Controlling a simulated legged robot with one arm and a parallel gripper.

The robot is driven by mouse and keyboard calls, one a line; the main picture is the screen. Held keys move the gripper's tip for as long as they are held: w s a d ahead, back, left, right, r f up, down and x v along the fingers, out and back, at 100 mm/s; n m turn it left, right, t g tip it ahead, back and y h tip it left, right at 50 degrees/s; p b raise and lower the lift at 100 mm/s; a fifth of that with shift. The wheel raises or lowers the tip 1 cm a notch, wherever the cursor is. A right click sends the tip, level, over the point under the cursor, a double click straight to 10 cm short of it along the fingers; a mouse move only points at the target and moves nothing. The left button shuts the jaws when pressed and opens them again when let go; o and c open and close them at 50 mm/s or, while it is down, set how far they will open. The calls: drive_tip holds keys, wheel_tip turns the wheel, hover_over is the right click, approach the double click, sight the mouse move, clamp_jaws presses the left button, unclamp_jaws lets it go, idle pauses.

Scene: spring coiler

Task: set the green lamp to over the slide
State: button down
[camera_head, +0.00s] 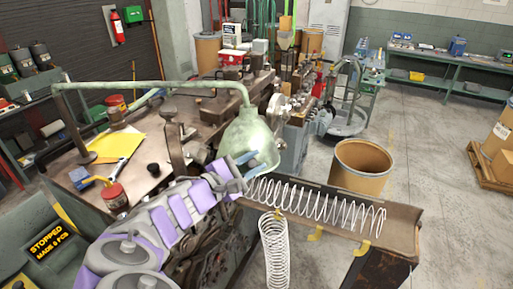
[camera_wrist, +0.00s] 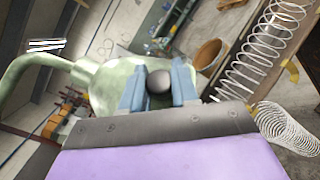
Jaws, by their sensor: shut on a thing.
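The green lamp has a pale green bell-shaped shade (camera_head: 249,140) on a long horizontal arm (camera_head: 155,86) that runs left to an upright post. My gripper (camera_head: 247,157) is at the shade's front, with its blue fingers shut on a dark round knob (camera_wrist: 158,80). In the wrist view the green shade (camera_wrist: 107,78) shows behind the fingers. The slide (camera_head: 402,222) is a long trough to the lower right of the shade, with a white coil spring (camera_head: 325,205) lying in it. The shade is near the slide's left end.
A second coil (camera_head: 275,255) hangs at the slide's front edge beside yellow hooks. A brown drum (camera_head: 362,166) stands behind the slide. The bench at left holds a yellow sheet (camera_head: 118,147), a red jar (camera_head: 114,196) and tools.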

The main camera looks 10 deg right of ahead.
drive_tip(key=s+a+m+g+h, duration=0.1)
drive_tip(key=s+a+g, duration=0.1)
drive_tip(key=s+a, duration=0.2)
drive_tip(key=s, duration=0.3)
drive_tip(key=shift+s+a+m, duration=0.2)
drive_tip(key=shift+s+m, duration=0.1)
drive_tip(key=shift+s, duration=0.1)
drive_tip(key=shift+r, duration=0.1)
drive_tip(key=c, duration=0.9)
unclamp_jaws()
drive_tip(key=shift+w+f+p+v, duration=0.15)
drive_tip(key=shift+p+v, duration=0.4)
drive_tip(key=shift+v, duration=2.35)
drive_tip(key=shift+w+f+p+v, duration=0.1)
drive_tip(key=shift+p+v, duration=0.4)
drive_tip(key=shift+v, duration=2.45)
drive_tip(key=shift+w+f+p+v, duration=0.15)
drive_tip(key=shift+p+v, duration=0.4)
drive_tip(key=shift+v, duration=2.35)
drive_tip(key=shift+a, duration=0.1)
